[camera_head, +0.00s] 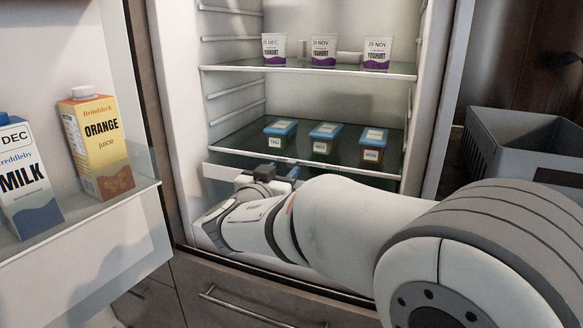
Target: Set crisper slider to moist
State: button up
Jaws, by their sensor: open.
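My gripper (279,174) is at the front of the open fridge, just below the lower glass shelf. Its dark fingers are small in this view, stand apart and appear empty. A pale panel (222,173), which looks like part of the crisper front, shows left of the gripper under the shelf. The crisper slider cannot be made out. My wrist and arm cover most of the area where the crisper is, so the slider's setting and any contact with the gripper cannot be told.
Several yoghurt cups (323,51) stand on the upper shelf. Blue-lidded tubs (325,138) sit on the lower shelf (225,139), close above my gripper. The open door at left holds a milk carton (27,180) and an orange juice carton (98,145). A grey crate (485,150) stands at right.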

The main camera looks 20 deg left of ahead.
aim_at(290, 164)
jog(key=shift+w+d, duration=0.2)
jog(key=shift+w, duration=1.6)
grip_shut()
